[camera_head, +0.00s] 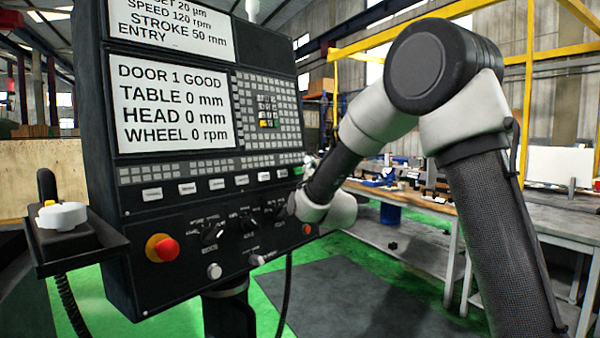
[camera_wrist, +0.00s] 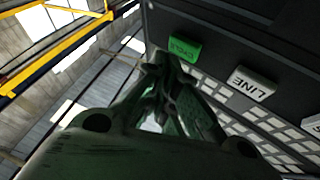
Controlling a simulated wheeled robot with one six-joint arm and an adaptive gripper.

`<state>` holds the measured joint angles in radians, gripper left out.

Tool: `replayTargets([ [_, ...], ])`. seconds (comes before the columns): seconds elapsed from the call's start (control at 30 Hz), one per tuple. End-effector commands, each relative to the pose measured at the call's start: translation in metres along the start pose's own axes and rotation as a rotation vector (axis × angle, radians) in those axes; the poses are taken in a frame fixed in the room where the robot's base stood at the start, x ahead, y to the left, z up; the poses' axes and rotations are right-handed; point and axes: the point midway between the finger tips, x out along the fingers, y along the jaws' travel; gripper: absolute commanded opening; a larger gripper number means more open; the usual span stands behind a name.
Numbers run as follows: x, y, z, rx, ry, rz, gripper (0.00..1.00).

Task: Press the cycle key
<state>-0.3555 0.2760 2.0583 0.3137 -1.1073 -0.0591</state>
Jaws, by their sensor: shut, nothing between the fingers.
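The cycle key (camera_wrist: 184,50) is a small green key with dark lettering on the black control panel. In the wrist view it lies just beyond and slightly right of my fingertips. In the head view a small green patch of it (camera_head: 298,170) shows at the right end of the row of white keys, beside my arm. My gripper (camera_wrist: 163,66) is shut and empty, its tips pointing at the panel near the key's lower left edge. I cannot tell whether they touch it. In the head view my gripper is mostly hidden behind my arm.
A white LINE key (camera_wrist: 250,84) sits right of the green key. The control panel (camera_head: 135,190) also carries a red stop button (camera_head: 163,248), knobs and a screen (camera_head: 173,105) reading DOOR 1 GOOD. A workbench (camera_head: 500,220) stands right.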

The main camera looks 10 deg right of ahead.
Motion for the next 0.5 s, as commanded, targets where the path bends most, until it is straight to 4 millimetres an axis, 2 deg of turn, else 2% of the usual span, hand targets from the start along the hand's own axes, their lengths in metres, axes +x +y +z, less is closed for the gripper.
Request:
replayTargets([
  [0.33,-0.002,0.002,-0.002,0.0,0.001,0.001,0.0],
  [0.5,-0.011,0.009,-0.009,-0.001,0.001,0.002,0.0],
])
